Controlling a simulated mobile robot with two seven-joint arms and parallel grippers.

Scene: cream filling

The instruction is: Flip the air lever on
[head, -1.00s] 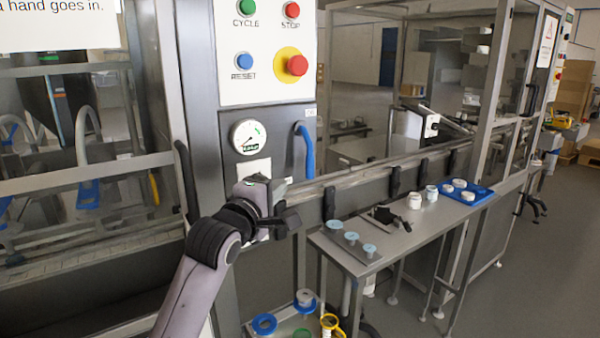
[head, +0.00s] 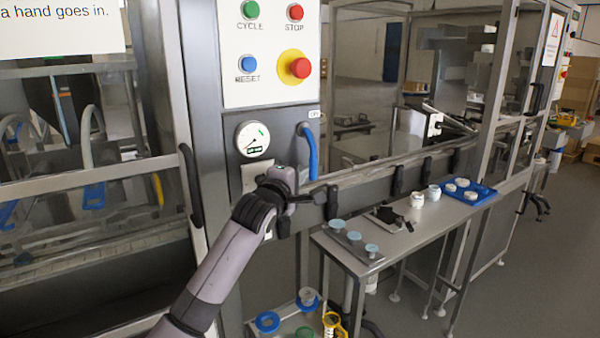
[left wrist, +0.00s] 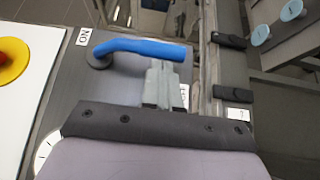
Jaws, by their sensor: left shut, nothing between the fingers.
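The air lever (head: 308,150) is a blue handle on the grey panel, right of the round gauge. It hangs down from its pivot. It also shows in the left wrist view (left wrist: 140,48), with an ON label (left wrist: 83,36) beyond its pivot end and a second label partly hidden by my fingers. My left gripper (head: 290,188) is just below the lever. In the left wrist view its fingers (left wrist: 165,68) are shut and empty, with the tips at the lever's free end. I cannot tell whether they touch it. My right gripper is not in view.
A pressure gauge (head: 253,138) and push buttons, including a red mushroom button (head: 300,67), are on the panel close by. A rail with black clamps (head: 398,180) runs right from below the lever. A side table (head: 400,237) holds jars and a blue tray (head: 484,193).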

